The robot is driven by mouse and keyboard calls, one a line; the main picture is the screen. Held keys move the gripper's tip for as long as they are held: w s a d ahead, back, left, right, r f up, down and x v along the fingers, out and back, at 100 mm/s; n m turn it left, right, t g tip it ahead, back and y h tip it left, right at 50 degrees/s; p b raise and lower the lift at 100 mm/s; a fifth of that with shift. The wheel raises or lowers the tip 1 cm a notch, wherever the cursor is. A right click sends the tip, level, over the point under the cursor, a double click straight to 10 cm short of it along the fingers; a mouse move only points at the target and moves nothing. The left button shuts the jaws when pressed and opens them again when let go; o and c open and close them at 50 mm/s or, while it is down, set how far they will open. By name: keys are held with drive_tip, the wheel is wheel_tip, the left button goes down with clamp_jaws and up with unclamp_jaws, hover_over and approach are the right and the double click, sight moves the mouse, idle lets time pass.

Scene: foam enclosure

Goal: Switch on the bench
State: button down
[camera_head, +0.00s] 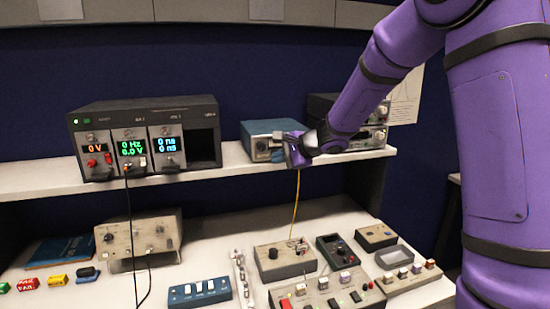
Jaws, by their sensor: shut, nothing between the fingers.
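The bench has a white shelf (40,178) above a white worktop (225,245). On the shelf at left, a dark rack unit (190,116) shows lit red, green and blue displays reading zeros and a small green light. A blue box instrument (262,128) stands to its right. My purple arm reaches in from the right, and my gripper (291,150) is shut and empty at the blue box's front right. It hides part of that front; I cannot tell whether it touches. A grey control box (325,292) with a red switch (286,303) is at the worktop's front.
Dark stacked instruments (378,122) stand behind my arm. A beige instrument (138,238), a blue switch box (199,292), a knob box (285,262) and a grey tray (394,257) crowd the worktop. A black cable (131,230) and a yellow cable (296,205) hang down.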

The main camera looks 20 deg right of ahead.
drive_tip(key=shift+w, duration=0.1)
drive_tip(key=shift+w, duration=0.3)
drive_tip(key=shift+w, duration=0.25)
idle(0.6)
idle(0.3)
drive_tip(key=shift+s, duration=0.65)
drive_tip(key=shift+s, duration=0.15)
drive_tip(key=shift+s+r, duration=0.15)
drive_tip(key=shift+s, duration=1.05)
drive_tip(key=shift+s+r, duration=0.15)
drive_tip(key=shift+s, duration=1)
